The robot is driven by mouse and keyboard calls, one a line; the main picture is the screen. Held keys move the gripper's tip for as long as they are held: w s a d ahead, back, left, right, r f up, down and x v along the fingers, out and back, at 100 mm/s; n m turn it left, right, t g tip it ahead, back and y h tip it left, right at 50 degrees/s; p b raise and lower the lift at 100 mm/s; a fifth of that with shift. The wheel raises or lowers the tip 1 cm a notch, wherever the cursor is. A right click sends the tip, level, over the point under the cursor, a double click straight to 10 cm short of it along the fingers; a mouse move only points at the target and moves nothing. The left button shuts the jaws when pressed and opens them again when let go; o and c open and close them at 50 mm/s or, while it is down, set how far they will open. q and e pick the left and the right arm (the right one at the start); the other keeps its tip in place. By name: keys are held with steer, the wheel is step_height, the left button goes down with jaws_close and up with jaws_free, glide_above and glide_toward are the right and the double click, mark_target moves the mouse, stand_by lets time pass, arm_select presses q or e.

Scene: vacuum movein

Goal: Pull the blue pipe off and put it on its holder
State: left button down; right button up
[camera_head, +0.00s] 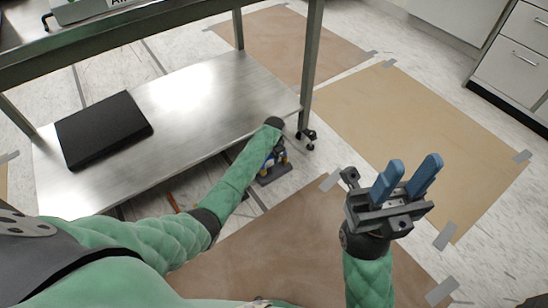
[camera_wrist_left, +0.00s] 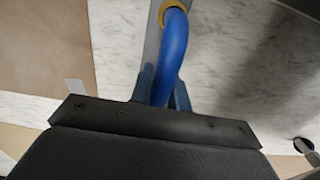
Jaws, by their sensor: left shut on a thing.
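The blue pipe (camera_wrist_left: 172,50) runs up from between my left gripper's fingers in the left wrist view and curves to a yellow ring (camera_wrist_left: 174,9) at the top edge. My left gripper (camera_wrist_left: 163,92) is shut on the pipe. In the head view my left arm reaches down beside the table's shelf, and its wrist mostly hides that gripper. A small dark-based device with blue and yellow parts (camera_head: 272,168) stands there on the floor. My right gripper (camera_head: 408,174) is open and empty, its two blue fingers apart. I cannot make out the holder.
A steel table with a low shelf (camera_head: 200,95) fills the left; a black flat box (camera_head: 102,129) lies on the shelf. A table leg (camera_head: 310,65) with a caster is close to my left wrist. Taped brown sheets (camera_head: 420,115) cover the open floor at right. Drawers stand far right.

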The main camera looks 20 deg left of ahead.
arm_select(q)
steer(key=shift+f, duration=0.55)
steer(key=shift+f, duration=0.1)
stand_by(0.5)
steer(key=shift+f, duration=0.35)
steer(key=c, duration=1.3)
jaws_free()
steer(key=shift+o, duration=0.2)
